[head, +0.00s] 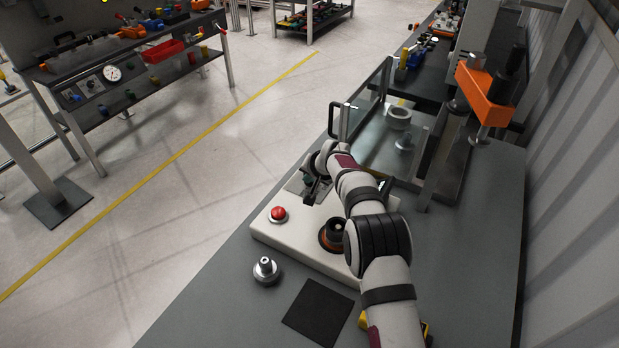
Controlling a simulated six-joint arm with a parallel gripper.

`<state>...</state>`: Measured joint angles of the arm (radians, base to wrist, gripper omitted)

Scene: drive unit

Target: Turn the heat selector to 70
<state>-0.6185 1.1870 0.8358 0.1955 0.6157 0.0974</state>
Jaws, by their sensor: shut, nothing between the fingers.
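A pale control panel (295,245) lies on the grey bench under my arm. A black knob with an orange-brown ring (331,236) stands on it, partly covered by my arm; it may be the heat selector. No scale or number can be read on it. My gripper (308,199) is at the panel's far end, shut and empty, beyond the black knob and apart from it. A small greenish part shows beside the gripper, too small to make out.
A red button (278,214) sits on the panel's left. A metal knobbed piece (265,270) and a black square mat (318,312) lie in front. A glass guard (368,120) and an orange press (485,95) stand beyond. The bench's right side is clear.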

